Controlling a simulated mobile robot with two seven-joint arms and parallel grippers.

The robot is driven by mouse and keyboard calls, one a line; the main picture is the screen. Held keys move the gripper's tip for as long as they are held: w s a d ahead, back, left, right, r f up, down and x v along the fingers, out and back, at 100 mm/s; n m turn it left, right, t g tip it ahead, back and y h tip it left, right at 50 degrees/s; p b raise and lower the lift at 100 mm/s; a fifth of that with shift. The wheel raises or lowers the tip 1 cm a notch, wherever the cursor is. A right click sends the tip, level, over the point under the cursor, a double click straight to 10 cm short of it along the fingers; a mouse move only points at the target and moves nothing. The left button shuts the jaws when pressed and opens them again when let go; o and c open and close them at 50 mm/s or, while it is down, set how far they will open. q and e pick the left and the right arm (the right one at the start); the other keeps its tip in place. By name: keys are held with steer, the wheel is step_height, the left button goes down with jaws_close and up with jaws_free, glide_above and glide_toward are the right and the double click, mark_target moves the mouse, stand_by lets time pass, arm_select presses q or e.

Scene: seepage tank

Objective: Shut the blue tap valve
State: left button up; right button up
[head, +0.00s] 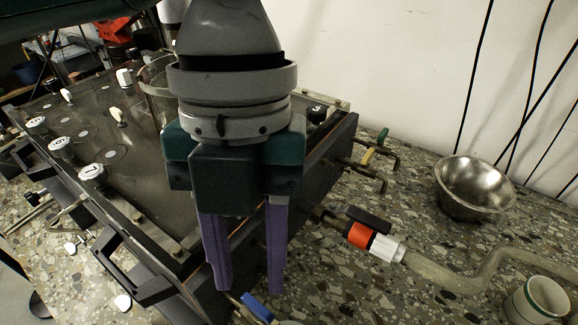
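The blue tap valve (257,308) shows at the bottom of the head view, low on the near right side of the dark tank (140,195). Only its blue handle shows clearly; its body and outlet are partly hidden or cut off by the picture's lower edge. My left gripper (249,290) points down with its two purple fingers apart and nothing between them. In the picture its fingertips lie just above the blue handle; I cannot tell whether they touch it. My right gripper is not in view.
A red-and-white hose fitting with a black handle (368,222) joins a clear hose (450,277) on the right. Yellow (368,158) and green (383,136) taps stick out farther back. A metal bowl (470,188) and a white cup (540,301) stand on the speckled counter.

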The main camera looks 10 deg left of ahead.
mark_target(254, 303)
arm_select(q)
steer(key=n, duration=0.4)
steer(key=shift+s+a+h, duration=0.1)
steer(key=shift+a+h, duration=0.05)
steer(key=shift+h, duration=0.25)
steer(key=n+t+h, duration=0.1)
steer(key=n, duration=0.5)
steer(key=shift+a, duration=0.1)
step_height(254, 303, down, 4)
steer(key=n+b, duration=0.1)
steer(key=b, duration=0.3)
steer(key=shift+t+b, duration=0.4)
steer(key=shift+a+b+x, duration=0.2)
steer(key=shift+b+x, duration=0.15)
steer(key=shift+x, duration=0.6)
steer(key=shift+c, duration=0.3)
jaws_close()
